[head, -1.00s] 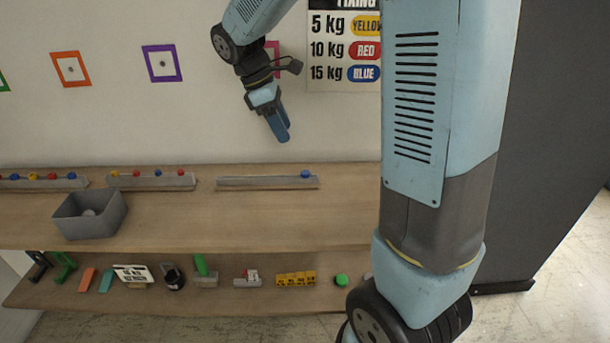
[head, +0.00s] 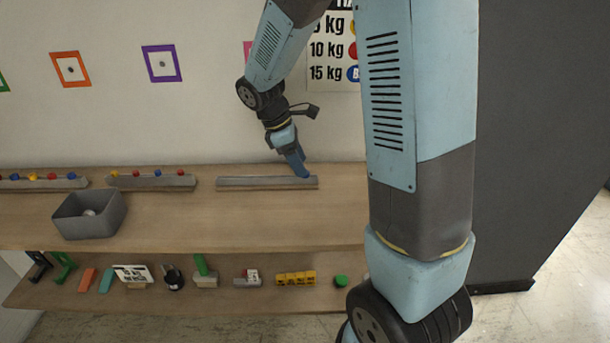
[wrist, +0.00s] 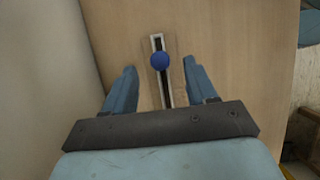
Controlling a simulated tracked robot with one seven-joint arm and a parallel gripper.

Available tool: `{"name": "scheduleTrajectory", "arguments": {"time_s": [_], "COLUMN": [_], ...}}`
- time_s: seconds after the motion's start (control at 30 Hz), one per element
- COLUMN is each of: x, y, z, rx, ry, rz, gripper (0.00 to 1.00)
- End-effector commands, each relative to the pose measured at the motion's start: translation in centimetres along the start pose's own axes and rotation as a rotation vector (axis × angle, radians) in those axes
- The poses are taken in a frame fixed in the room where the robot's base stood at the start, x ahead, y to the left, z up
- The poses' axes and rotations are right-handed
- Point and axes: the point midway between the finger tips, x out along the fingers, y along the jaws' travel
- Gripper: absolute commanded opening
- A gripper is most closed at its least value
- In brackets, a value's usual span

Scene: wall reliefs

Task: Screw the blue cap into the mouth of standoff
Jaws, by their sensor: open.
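The blue cap (wrist: 160,61) is a small ball-like piece on a narrow grey rail (wrist: 156,42) in the wrist view. My gripper (wrist: 160,68) is open, with one finger on each side of the cap and visible gaps to both. In the head view my gripper (head: 303,174) points down at the right end of the grey rail (head: 245,183) and hides the cap. A pink frame (head: 247,50) is mostly hidden behind my arm.
Two other rails with coloured caps (head: 155,182) (head: 45,184) lie to the left on the wooden shelf (head: 220,220). A grey bin (head: 90,226) stands in front of them. Tools and blocks fill the lower shelf. A weight-colour poster (head: 327,72) hangs behind my arm.

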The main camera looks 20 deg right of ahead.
Motion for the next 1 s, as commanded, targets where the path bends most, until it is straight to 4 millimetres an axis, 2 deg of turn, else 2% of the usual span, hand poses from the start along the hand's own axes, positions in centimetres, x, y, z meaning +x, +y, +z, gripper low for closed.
{"name": "scheduleTrajectory", "arguments": {"time_s": [0.1,0.2,0.53,1.0], "x": [1.8,2.6,3.1,3.1], "y": [0.0,0.0,0.0,0.0], "z": [0.0,0.0,0.0,0.0], "rx": [0.0,-0.001,-0.001,-0.001], "ry": [-0.001,-0.001,0.0,0.0], "rz": [-0.004,-0.002,-0.001,-0.001], "gripper": [0.57,0.57,0.56,0.11]}}
